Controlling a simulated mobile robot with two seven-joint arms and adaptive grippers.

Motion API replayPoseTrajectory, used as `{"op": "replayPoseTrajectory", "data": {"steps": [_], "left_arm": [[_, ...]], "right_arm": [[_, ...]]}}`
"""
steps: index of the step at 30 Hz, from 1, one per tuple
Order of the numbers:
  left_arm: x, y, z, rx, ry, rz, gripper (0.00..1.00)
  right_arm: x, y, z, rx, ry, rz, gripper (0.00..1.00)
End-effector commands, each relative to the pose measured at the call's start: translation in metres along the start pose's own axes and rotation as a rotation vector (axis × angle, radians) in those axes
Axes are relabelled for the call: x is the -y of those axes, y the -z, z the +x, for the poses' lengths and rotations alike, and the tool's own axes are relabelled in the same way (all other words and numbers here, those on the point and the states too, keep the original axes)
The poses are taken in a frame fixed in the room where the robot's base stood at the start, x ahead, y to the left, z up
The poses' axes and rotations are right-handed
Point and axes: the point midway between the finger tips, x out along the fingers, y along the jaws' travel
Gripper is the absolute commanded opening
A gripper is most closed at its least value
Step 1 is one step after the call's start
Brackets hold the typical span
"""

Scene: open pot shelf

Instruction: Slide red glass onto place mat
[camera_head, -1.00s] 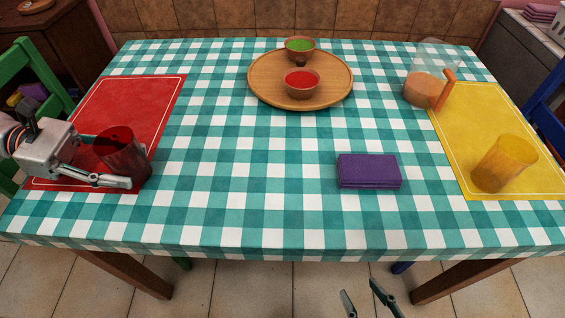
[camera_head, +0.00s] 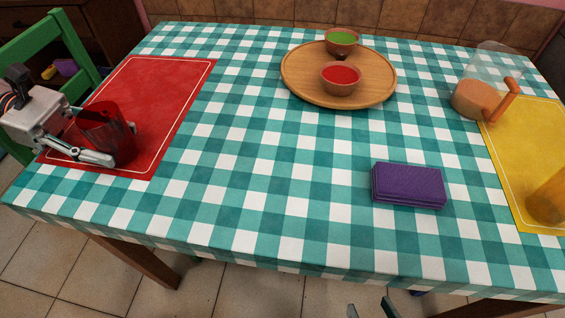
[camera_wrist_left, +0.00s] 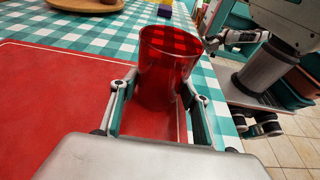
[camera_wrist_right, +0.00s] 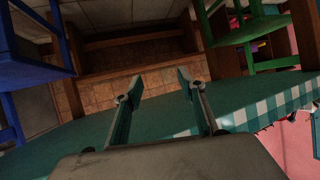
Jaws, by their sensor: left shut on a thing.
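The red glass (camera_head: 104,130) is a clear red tumbler and stands upright on the front right part of the red place mat (camera_head: 150,90). My left gripper (camera_head: 116,146) is shut around the glass low on its sides. In the left wrist view the glass (camera_wrist_left: 167,60) sits between the two fingers, close to the mat's pale border line. Its base is partly hidden by the gripper. My right gripper (camera_head: 368,308) is just at the bottom edge of the head view; in the right wrist view its fingers (camera_wrist_right: 158,86) are apart and empty.
A round wooden tray (camera_head: 301,87) holds a green-filled bowl (camera_head: 341,40) and a red-filled bowl (camera_head: 341,79). Purple napkins (camera_head: 408,185) lie at front right. A pitcher (camera_head: 478,95) and yellow glass (camera_head: 549,200) are by the yellow mat (camera_head: 515,150). The table's middle is clear.

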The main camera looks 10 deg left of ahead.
Motion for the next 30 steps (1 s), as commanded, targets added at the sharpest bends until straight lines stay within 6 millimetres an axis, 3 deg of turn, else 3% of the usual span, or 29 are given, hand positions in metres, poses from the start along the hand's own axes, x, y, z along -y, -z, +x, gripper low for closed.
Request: {"op": "replayPoseTrajectory", "data": {"steps": [7,14,15,17,30], "left_arm": [[0.000,0.003,-0.004,-0.002,-0.001,-0.002,0.34],[0.000,0.003,-0.004,-0.002,-0.001,-0.001,0.34],[0.000,0.003,-0.004,-0.002,-0.001,-0.001,0.48],[0.000,0.003,-0.004,-0.002,-0.001,-0.001,0.64],[-0.001,0.002,-0.010,-0.002,-0.002,-0.001,0.65]], "right_arm": [[0.000,0.013,0.003,-0.029,0.001,0.007,0.40],[-0.001,0.010,0.003,-0.023,-0.001,0.005,0.40],[-0.001,0.009,0.003,-0.020,-0.001,0.005,0.40],[0.000,0.007,0.003,-0.017,-0.001,0.005,0.40],[-0.001,0.001,0.001,-0.002,-0.003,0.006,0.40]]}}
